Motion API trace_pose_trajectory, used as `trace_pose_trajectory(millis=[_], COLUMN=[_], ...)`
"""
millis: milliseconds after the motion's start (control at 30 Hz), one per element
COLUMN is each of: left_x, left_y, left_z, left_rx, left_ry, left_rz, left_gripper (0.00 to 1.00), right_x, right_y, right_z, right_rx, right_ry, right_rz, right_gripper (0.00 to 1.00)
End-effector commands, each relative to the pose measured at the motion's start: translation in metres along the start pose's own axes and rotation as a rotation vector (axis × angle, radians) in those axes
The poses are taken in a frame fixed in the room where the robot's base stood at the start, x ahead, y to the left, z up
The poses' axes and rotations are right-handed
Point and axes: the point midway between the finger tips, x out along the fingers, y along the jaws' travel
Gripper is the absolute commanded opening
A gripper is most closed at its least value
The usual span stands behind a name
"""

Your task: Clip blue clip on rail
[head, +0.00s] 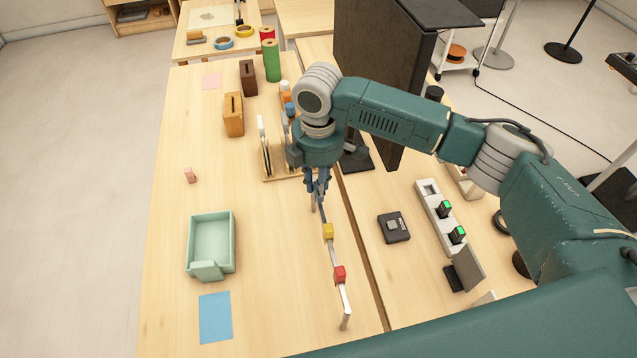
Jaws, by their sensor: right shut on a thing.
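My right gripper (319,194) points down at the rail's far end, beyond the yellow clip. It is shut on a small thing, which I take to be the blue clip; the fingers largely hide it. I cannot tell whether it touches the rail. My left gripper is out of view.
A green tray (190,242), a blue sheet (215,317) and a small pink block (190,175) lie to the left. A wooden rack (266,178) stands close beside my right gripper. A black panel (385,75) rises behind my arm. The table's near middle is clear.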

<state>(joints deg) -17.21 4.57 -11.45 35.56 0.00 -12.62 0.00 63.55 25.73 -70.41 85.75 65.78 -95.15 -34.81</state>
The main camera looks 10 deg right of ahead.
Motion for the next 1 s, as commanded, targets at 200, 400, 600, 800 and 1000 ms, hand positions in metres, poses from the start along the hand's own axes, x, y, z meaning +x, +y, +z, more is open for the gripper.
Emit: trace_pose_trajectory(millis=[200, 400, 600, 800, 1000], left_x=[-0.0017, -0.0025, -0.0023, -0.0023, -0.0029], left_y=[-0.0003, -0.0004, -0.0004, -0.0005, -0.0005], left_z=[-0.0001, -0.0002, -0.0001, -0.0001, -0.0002], left_rx=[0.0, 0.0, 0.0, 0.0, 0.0], left_ry=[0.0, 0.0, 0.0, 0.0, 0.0], left_rz=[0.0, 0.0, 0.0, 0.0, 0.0], left_gripper=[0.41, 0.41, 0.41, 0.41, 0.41], right_x=[0.0025, 0.0048, 0.005, 0.0049, 0.0054], right_y=[0.0001, 0.0, 0.0, 0.0, -0.0001], right_z=[0.0, 0.0001, 0.0001, 0.0, 0.0], right_rx=[0.0, 0.001, 0.0, 0.0, 0.0], right_ry=[0.0, -0.001, 0.0, 0.0, -0.001], right_rz=[0.0, 0.0, 0.0, 0.0, 0.0], right_gripper=[0.02, 0.02, 0.02, 0.02, 0.02])
